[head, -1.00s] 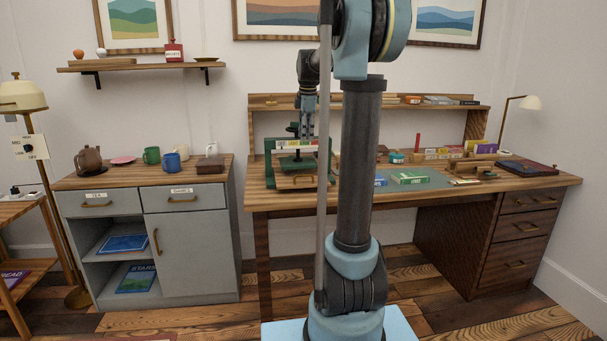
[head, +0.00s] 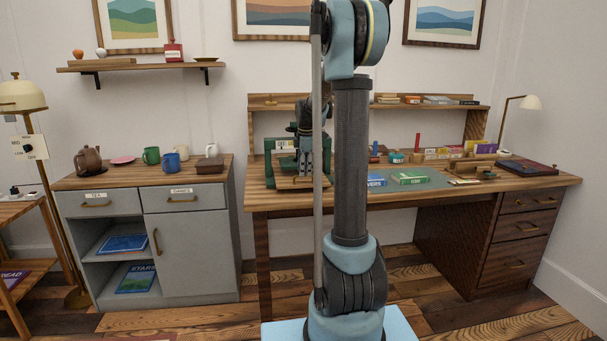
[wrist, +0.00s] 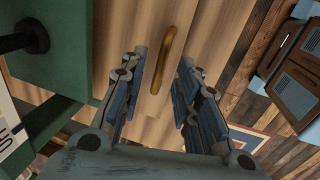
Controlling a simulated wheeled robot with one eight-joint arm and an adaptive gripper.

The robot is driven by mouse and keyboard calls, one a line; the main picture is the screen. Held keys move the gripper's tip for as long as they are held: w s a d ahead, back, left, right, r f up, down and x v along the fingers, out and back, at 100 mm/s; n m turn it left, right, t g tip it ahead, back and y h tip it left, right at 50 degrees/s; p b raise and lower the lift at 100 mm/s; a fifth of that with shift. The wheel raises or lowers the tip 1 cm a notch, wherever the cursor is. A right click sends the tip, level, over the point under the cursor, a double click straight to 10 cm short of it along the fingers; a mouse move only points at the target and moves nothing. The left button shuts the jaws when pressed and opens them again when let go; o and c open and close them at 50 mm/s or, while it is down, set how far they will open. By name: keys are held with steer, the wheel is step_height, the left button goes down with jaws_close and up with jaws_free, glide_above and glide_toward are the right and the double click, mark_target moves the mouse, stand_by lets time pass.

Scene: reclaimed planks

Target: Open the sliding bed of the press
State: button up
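The green press (head: 280,163) stands on the left part of the desk, partly hidden behind my arm in the head view. Its wooden sliding bed (head: 290,183) shows low at the front. In the wrist view the bed's wooden face (wrist: 120,60) carries a brass handle (wrist: 164,60). The press's green frame (wrist: 50,60) is at the left there. My gripper (wrist: 155,95) is open, with one finger on each side of the handle's lower end. I cannot tell whether the fingers touch the handle. In the head view the gripper is mostly hidden behind my arm.
The desk (head: 420,205) holds several books and small items to the right of the press. A grey cabinet (head: 190,240) with mugs and a teapot stands to the left. The plank floor (head: 480,310) in front is clear.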

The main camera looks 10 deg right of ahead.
steer(key=shift+w+f, duration=0.15)
steer(key=shift+f, duration=0.65)
jaws_close()
steer(key=s, duration=1.9)
steer(key=shift+s, duration=0.15)
jaws_free()
